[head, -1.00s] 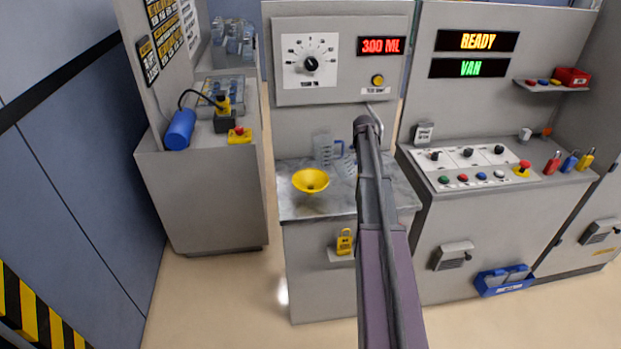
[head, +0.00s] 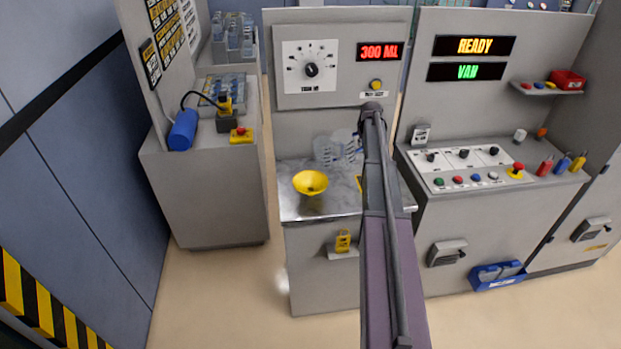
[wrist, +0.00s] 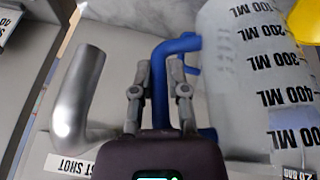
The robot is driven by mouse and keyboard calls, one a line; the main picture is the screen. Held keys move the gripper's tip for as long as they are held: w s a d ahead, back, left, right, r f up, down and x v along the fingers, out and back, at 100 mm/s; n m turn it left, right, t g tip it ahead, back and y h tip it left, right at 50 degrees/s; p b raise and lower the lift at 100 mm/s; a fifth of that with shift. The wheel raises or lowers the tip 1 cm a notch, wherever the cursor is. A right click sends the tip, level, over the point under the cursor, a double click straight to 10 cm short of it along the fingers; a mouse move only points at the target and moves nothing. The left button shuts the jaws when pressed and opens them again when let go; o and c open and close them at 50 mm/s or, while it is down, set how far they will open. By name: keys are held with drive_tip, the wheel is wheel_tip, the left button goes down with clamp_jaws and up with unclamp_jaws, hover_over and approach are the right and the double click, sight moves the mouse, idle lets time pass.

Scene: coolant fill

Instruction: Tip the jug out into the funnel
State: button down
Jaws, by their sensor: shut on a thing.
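The held jug (wrist: 235,90) is clear, with black ML marks and a blue handle (wrist: 160,80). In the wrist view my gripper (wrist: 161,72) is shut on that handle, one finger on each side. The marks read upside down there, as does the panel label, so the jug looks about upright. In the head view the jug (head: 346,147) shows behind and right of the yellow funnel (head: 310,183), apart from it; my arm hides my gripper there. The funnel stands on the grey counter, and its edge shows in the wrist view (wrist: 309,20). The jug's contents are unclear.
A bent metal pipe (wrist: 78,100) is close beside my gripper in the wrist view. A dial panel (head: 340,60) reading 300 ML is above.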

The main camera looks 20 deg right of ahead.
wheel_tip(320, 180, up, 9)
drive_tip(key=d+y+p, duration=0.1)
drive_tip(key=y+p, duration=0.1)
drive_tip(key=p, duration=0.6)
drive_tip(key=shift+m+y, duration=0.3)
drive_tip(key=shift+p, duration=0.35)
idle(0.3)
